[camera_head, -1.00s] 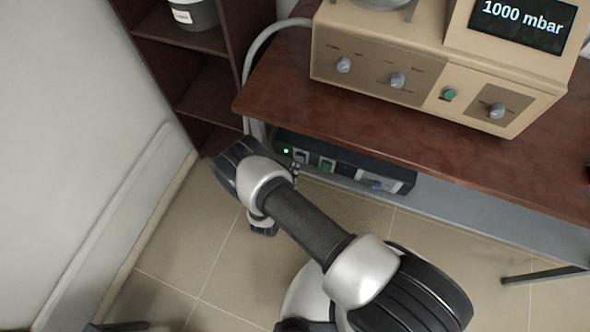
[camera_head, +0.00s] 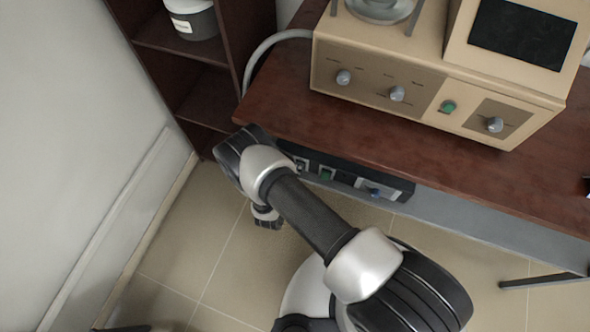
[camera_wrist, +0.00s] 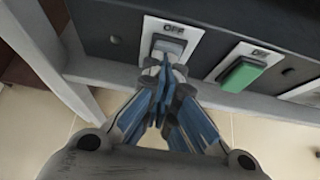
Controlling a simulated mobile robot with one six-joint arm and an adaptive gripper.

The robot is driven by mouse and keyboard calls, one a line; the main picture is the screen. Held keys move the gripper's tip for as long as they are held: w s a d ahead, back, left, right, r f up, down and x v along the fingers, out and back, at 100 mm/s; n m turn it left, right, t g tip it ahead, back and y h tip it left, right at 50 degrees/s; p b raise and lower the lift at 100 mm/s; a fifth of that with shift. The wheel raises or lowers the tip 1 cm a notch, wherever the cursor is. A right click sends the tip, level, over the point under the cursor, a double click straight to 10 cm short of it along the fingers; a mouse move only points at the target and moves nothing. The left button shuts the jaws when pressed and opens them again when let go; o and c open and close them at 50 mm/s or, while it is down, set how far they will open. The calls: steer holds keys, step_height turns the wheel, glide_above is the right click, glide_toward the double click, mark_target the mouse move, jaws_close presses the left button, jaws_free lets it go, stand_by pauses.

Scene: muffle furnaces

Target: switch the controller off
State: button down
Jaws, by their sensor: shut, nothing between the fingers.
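The controller is a black box (camera_head: 397,187) mounted under the table's front edge. A row of switches runs along its face. In the wrist view its black panel (camera_wrist: 105,30) fills the top. A grey rocker switch (camera_wrist: 170,46) sits in a white plate under a label reading OFF. A green switch (camera_wrist: 241,76) is to its right, with a small blurred label. My gripper (camera_wrist: 168,76) is shut and empty. Its blue-padded fingertips are at the lower edge of the grey switch; I cannot tell if they touch it. In the head view my arm hides the gripper and the controller's left end.
The wooden table (camera_head: 450,165) carries a beige instrument (camera_head: 420,75) with knobs, a green switch (camera_head: 448,106) and a dark display (camera_head: 520,32).

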steer(key=shift+r+p, duration=0.6)
steer(key=shift+r, duration=0.15)
